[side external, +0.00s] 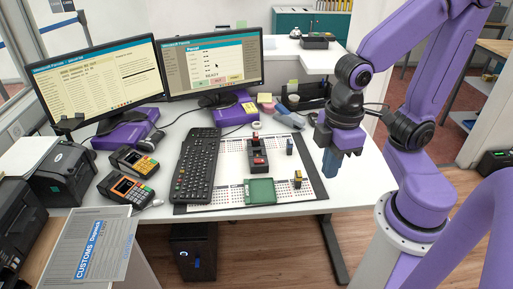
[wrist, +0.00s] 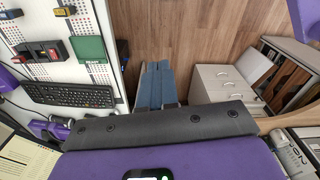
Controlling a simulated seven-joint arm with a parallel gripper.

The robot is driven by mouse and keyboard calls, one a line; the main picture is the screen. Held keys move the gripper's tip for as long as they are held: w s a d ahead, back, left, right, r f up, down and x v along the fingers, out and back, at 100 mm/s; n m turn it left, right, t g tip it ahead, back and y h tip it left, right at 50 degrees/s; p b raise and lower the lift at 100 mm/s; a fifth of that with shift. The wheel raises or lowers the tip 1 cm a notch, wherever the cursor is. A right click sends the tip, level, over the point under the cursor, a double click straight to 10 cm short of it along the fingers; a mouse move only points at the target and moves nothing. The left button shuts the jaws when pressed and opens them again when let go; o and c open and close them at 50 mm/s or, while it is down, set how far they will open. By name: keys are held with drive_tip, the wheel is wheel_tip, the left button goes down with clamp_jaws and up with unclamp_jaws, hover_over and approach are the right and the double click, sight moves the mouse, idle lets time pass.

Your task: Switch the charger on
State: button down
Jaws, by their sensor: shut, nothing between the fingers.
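A black device with red parts (side external: 258,160), which may be the charger, stands on the white perforated board (side external: 228,165) on the desk. It also shows at the upper left of the wrist view (wrist: 38,52). Whether its switch is on or off is too small to tell. A flat green item (side external: 260,191) lies in front of it, and in the wrist view it is a dark green square (wrist: 88,48). My gripper (side external: 330,164) has blue fingers, shut and empty. It hangs right of the board, apart from the device. In the wrist view its fingertips (wrist: 156,68) are over the wooden floor.
A black keyboard (side external: 196,165) lies left of the board. Two small upright blocks, one dark (side external: 289,146) and one yellow-black (side external: 298,179), stand on the board's right side. Two card terminals (side external: 127,187), monitors (side external: 213,70) and printers (side external: 62,172) fill the left and back.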

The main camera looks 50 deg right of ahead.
drive_tip(key=w+a+f+m, duration=0.25)
drive_tip(key=w+m, duration=0.35)
drive_tip(key=w, duration=0.7)
drive_tip(key=m, duration=1.4)
hover_over(254, 160)
wheel_tip(254, 160, down, 17)
drive_tip(key=shift+s+f, duration=0.2)
drive_tip(key=shift+f, duration=2.95)
drive_tip(key=shift+f, duration=0.65)
drive_tip(key=shift+w+r, duration=0.15)
drive_tip(key=shift+r, duration=1.45)
